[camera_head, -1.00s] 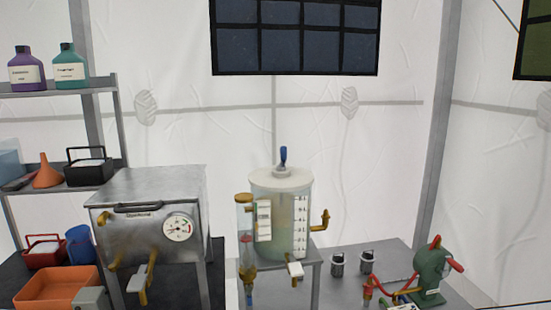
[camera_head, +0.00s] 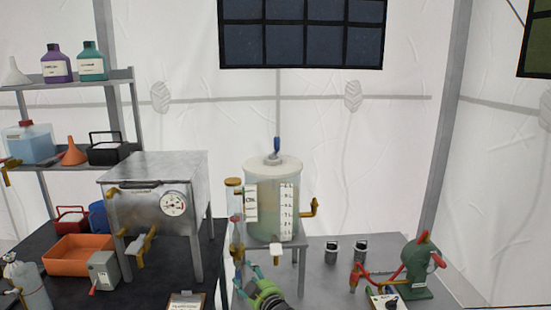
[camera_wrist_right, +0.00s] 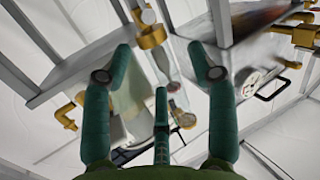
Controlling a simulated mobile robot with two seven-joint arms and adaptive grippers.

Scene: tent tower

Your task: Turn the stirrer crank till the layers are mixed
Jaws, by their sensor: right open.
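The stirrer crank is the blue upright handle (camera_head: 277,145) on the white lid (camera_head: 272,168) of a clear tank (camera_head: 268,205). The tank holds cloudy greenish liquid with a scale on its side; I cannot make out separate layers. My right gripper (camera_head: 250,268), green with teal fingers, is at the bottom centre, in front of and below the tank, well below the crank and apart from it. In the right wrist view its fingers (camera_wrist_right: 160,65) are spread with nothing between them. The crank cannot be made out there. My left gripper is not in view.
A clear tube with brass fittings (camera_head: 234,210) stands at the tank's left, and a brass tap (camera_head: 310,208) sticks out right. A metal box with a gauge (camera_head: 160,200) stands left. A green hand pump (camera_head: 418,265) stands right. Above the lid is free room.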

